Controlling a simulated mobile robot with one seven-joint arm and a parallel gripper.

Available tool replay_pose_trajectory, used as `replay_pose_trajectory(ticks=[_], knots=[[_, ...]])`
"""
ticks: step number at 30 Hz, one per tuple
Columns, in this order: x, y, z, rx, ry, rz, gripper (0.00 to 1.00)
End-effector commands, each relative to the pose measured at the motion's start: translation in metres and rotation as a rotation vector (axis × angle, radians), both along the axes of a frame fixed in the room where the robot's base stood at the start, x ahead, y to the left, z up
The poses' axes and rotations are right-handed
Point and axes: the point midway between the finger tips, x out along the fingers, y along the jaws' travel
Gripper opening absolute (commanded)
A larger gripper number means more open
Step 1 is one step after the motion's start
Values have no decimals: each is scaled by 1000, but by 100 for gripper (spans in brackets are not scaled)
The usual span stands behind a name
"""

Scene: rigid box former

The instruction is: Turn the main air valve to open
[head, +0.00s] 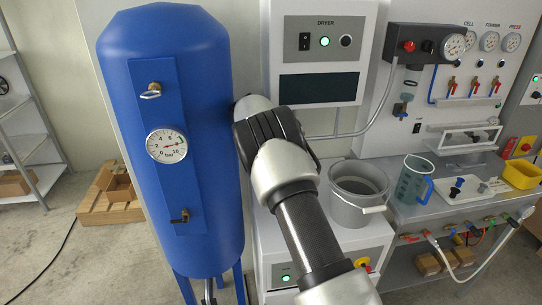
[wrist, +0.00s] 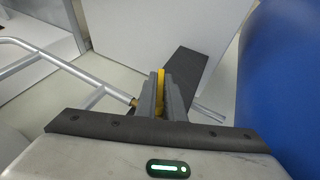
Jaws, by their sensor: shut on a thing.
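The main air valve shows only in the wrist view, as a yellow lever (wrist: 160,80) and a bit of brass fitting (wrist: 133,102) on a silver pipe (wrist: 75,68). My gripper (wrist: 162,93) is shut on the yellow lever, which stands as a thin strip between the two grey fingers. The valve body is mostly hidden behind the fingers, so I cannot tell how far it is turned. In the head view my arm reaches in behind the right side of the blue air tank (head: 222,150), and the gripper and valve are hidden there.
The tank also stands close on the right in the wrist view (wrist: 290,75). A dryer cabinet (head: 320,85) is right of the tank, with a grey bucket (head: 350,212) beside my arm. A dial gauge (head: 167,146) is on the tank's front. A panel with red-handled valves (head: 475,82) is farther right.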

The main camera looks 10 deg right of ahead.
Motion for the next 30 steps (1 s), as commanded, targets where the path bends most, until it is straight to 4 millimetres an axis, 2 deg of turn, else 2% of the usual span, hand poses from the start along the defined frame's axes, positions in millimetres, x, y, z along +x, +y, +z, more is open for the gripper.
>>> replay_pose_trajectory(ticks=[7, 8, 11, 23, 30], knots=[[0, -1, -1, -2, 2, -1, 0], [0, -1, -1, -2, 2, -1, 10], [0, 0, -1, -1, 2, -1, 27], [0, 0, 0, 40, 2, -4, 27], [-1, 4, -2, 294, 2, -8, 27]])
